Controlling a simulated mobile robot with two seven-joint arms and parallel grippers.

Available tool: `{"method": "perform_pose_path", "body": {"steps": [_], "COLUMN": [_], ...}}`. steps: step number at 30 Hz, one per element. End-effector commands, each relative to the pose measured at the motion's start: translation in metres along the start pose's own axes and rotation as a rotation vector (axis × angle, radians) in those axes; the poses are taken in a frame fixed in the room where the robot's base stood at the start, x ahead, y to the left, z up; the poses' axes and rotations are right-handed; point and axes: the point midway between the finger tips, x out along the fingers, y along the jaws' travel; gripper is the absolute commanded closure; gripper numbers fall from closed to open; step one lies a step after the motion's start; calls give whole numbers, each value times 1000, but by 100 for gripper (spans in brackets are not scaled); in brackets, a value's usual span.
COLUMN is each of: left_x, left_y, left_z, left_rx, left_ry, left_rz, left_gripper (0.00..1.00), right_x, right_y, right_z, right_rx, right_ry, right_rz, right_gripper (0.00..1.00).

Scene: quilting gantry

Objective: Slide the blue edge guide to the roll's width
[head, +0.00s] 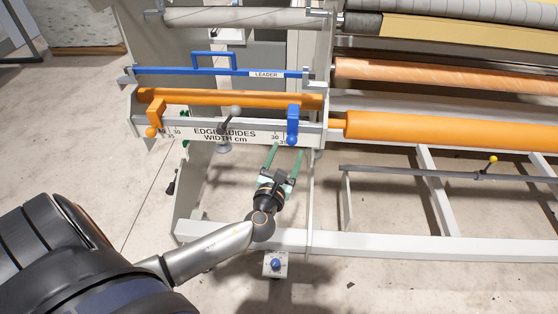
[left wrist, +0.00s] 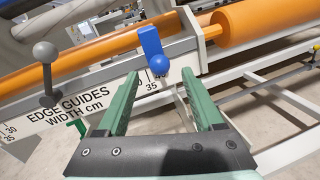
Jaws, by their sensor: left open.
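The blue edge guide (head: 293,122) stands on the right part of the white scale rail marked EDGE GUIDES WIDTH cm (head: 222,136), beside the 30 and 35 marks. In the left wrist view the blue guide (left wrist: 151,45) shows ahead, with its round blue knob (left wrist: 159,65) just beyond the fingertips. My left gripper (head: 286,148) is open and empty, its green fingers pointing up at the guide from below, apart from it. The orange guide (head: 156,115) stands at the rail's left end. An orange roll (head: 230,98) runs behind the rail. My right gripper is not in view.
A grey-knobbed lever (head: 230,118) stands between the guides, in front of the rail. A blue leader bar (head: 215,71) with a handle lies above. White frame beams (head: 390,240) run low at the right. Open floor (head: 90,150) lies at the left.

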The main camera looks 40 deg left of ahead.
Motion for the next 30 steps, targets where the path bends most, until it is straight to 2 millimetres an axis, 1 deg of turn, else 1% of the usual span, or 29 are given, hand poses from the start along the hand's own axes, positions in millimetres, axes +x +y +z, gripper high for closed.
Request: {"method": "perform_pose_path", "body": {"steps": [1,6,9,12,17,30], "left_x": [-13,-49,-65,-76,-84,-84], "left_y": [0,0,0,0,0,0], "left_z": [0,0,0,0,0,0], "left_rx": [0,0,-1,-1,0,-1], "left_ry": [3,3,3,1,0,0], "left_rz": [-2,-2,0,0,1,1], "left_gripper": [31,31,31,31,31,31], "right_x": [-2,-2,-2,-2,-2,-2], "right_y": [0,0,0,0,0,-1], "right_z": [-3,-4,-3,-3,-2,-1], "right_rx": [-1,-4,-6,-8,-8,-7], "right_ry": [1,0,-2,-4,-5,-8], "right_rz": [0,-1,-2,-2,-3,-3], "right_gripper": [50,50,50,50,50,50]}}
